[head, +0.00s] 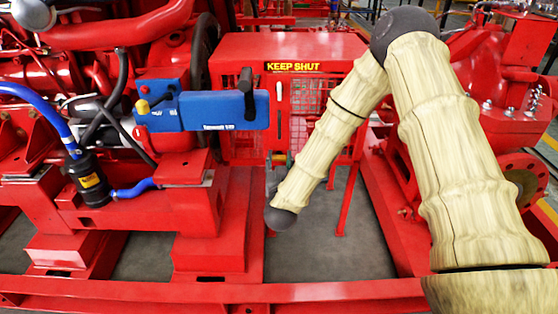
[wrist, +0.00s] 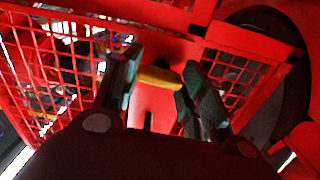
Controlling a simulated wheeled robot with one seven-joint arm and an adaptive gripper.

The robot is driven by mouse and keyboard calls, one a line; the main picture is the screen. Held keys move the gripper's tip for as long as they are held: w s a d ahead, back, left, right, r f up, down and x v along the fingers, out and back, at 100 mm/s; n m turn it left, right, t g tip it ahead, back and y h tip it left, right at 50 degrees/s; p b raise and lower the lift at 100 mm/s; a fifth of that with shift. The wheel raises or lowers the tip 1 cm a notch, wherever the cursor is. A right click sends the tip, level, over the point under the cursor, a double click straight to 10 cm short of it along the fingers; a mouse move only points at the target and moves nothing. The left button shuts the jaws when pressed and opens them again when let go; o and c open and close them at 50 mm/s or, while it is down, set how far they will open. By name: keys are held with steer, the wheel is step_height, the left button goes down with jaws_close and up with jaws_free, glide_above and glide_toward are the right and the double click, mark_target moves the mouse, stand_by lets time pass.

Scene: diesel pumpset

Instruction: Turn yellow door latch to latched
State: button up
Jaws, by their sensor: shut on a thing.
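The yellow door latch (wrist: 160,79) is a short yellow bar in the middle of the wrist view, lying roughly crosswise in front of a red door panel. My gripper (wrist: 159,70) has one dark green-padded finger on each side of the latch and is shut on it. There the gripper is small and mostly hidden low at the door's left side, and the latch's exact angle cannot be told.
A blue box (head: 222,110) on the red engine stands left of the door, close to the gripper. Blue and black hoses run farther left. A red base rail (head: 330,290) crosses the front. Red mesh (wrist: 45,75) lies beside the fingers in the wrist view.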

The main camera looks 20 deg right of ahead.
steer(key=m+p, duration=0.2)
steer(key=m, duration=0.1)
steer(key=shift+r+m+p, duration=0.1)
steer(key=shift+m+p, duration=0.25)
steer(key=shift+m, duration=0.05)
steer(key=m+p, duration=0.2)
steer(key=m, duration=0.2)
steer(key=shift+m, duration=0.3)
steer(key=m+p, duration=0.1)
steer(key=m, duration=0.3)
steer(key=shift+m, duration=0.3)
steer(key=shift+m+p, duration=0.3)
steer(key=shift+m, duration=1.7)
steer(key=o, duration=1)
steer(key=v, duration=1.2)
